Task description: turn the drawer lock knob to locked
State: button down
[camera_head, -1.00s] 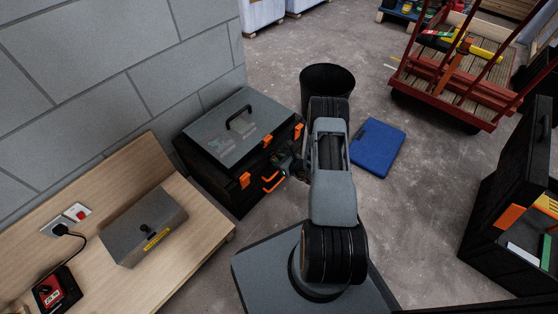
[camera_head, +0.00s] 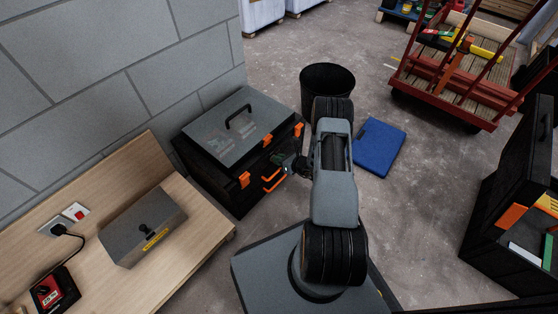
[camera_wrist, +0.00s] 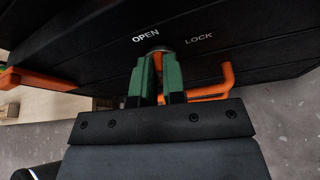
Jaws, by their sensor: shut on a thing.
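The black tool chest (camera_head: 205,175) has a grey lid and orange latches and stands by the wall. In the wrist view its dark front (camera_wrist: 225,62) carries the white words OPEN and LOCK. The lock knob (camera_wrist: 158,48) sits just below OPEN, with LOCK to its right. Only a greyish rim of the knob shows; its pointer is hidden. My gripper (camera_wrist: 160,62) has its green fingers shut on the knob. In the head view my gripper (camera_head: 284,163) is small at the chest's front. An orange drawer handle (camera_wrist: 212,92) is right of the fingers.
A wooden bench (camera_head: 195,225) with a grey metal box (camera_head: 145,225) stands at the left. A black bin (camera_head: 328,80) and a blue flat case (camera_head: 380,147) are beyond my arm. A red cart (camera_head: 450,75) is at the upper right. Concrete floor is clear between them.

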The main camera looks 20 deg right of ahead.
jog(key=m+y, duration=0.1)
jog(key=m+b, duration=0.1)
jog(key=shift+w+d+f+m+y, duration=0.2)
jog(key=shift+d+m+y, duration=0.1)
jog(key=shift+d+y, duration=0.1)
jog(key=m+b, duration=0.1)
jog(key=m+y+b, duration=0.1)
jog(key=shift+d+f+m+g+y, duration=0.15)
jog(key=shift+f+m+g+y, duration=0.05)
jog(key=shift+m+g+y, duration=0.1)
jog(key=m, duration=0.1)
jog(key=m+y+b, duration=0.1)
jog(key=m+b, duration=0.1)
jog(key=shift+w+d+f+y, duration=0.15)
jog(key=shift+f+y, duration=0.1)
jog(key=shift+y, duration=0.15)
jog(key=shift+f+m+t+y+b, duration=0.1)
jog(key=shift+m+t+y+b, duration=0.4)
jog(key=shift+m, duration=1.2)
jog(key=c, duration=1.2)
grip_release()
jog(key=p+v, duration=0.3)
jog(key=v, duration=1)
jog(key=shift+s+d+f+p, duration=0.2)
jog(key=shift+s+d+p, duration=0.05)
jog(key=shift+s+p, duration=0.05)
